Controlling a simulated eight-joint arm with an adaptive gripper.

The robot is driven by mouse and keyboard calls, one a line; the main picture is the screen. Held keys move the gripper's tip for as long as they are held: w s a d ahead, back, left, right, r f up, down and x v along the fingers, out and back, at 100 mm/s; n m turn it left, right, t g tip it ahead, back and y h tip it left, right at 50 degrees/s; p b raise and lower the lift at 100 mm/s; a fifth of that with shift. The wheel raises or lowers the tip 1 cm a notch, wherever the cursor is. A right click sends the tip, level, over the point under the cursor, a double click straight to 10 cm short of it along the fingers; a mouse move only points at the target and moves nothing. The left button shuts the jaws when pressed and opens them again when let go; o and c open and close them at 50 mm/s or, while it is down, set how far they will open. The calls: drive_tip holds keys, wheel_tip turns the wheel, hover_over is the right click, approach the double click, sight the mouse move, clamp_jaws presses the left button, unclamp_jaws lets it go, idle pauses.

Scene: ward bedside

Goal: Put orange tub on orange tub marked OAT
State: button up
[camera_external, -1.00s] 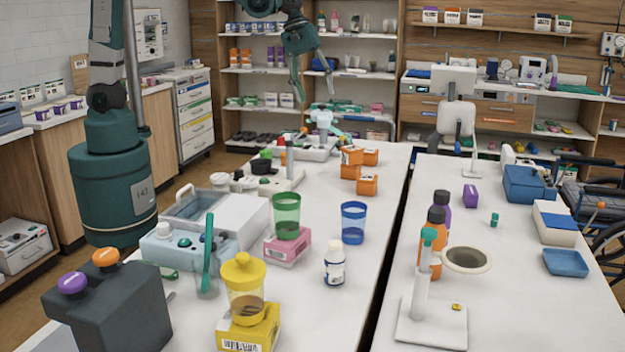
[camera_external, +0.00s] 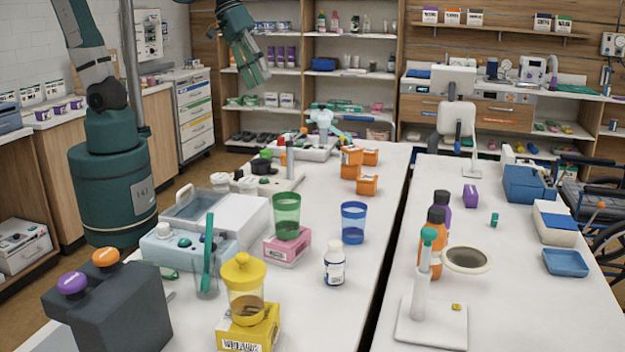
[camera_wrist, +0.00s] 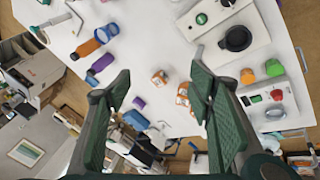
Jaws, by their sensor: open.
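Several orange tubs stand together at the far end of the near white table. One tub with a white label (camera_external: 351,156) sits directly above or in front of another (camera_external: 350,172); I cannot tell which. One is behind to the right (camera_external: 371,157) and one stands nearer (camera_external: 367,185). I cannot read OAT on any label. In the wrist view one orange tub (camera_wrist: 159,78) shows alone between the fingers, and others (camera_wrist: 183,91) are partly hidden by the right finger. My gripper (camera_external: 255,72) is open and empty, high above and left of the tubs.
A white device with a black top (camera_external: 263,164) and a tray with a teal-topped device (camera_external: 320,143) stand left of the tubs. A blue cup (camera_external: 353,222) and a white bottle (camera_external: 335,264) stand nearer. The tabletop right of the tubs is clear.

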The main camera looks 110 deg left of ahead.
drive_tip(key=s+d+f+m+t, duration=0.1)
drive_tip(key=s+d+m, duration=0.2)
drive_tip(key=s, duration=0.3)
drive_tip(key=s+d+m+t, duration=0.1)
drive_tip(key=s+d+m, duration=0.3)
drive_tip(key=s+m, duration=0.2)
drive_tip(key=shift+s+f, duration=0.4)
drive_tip(key=shift+s, duration=0.25)
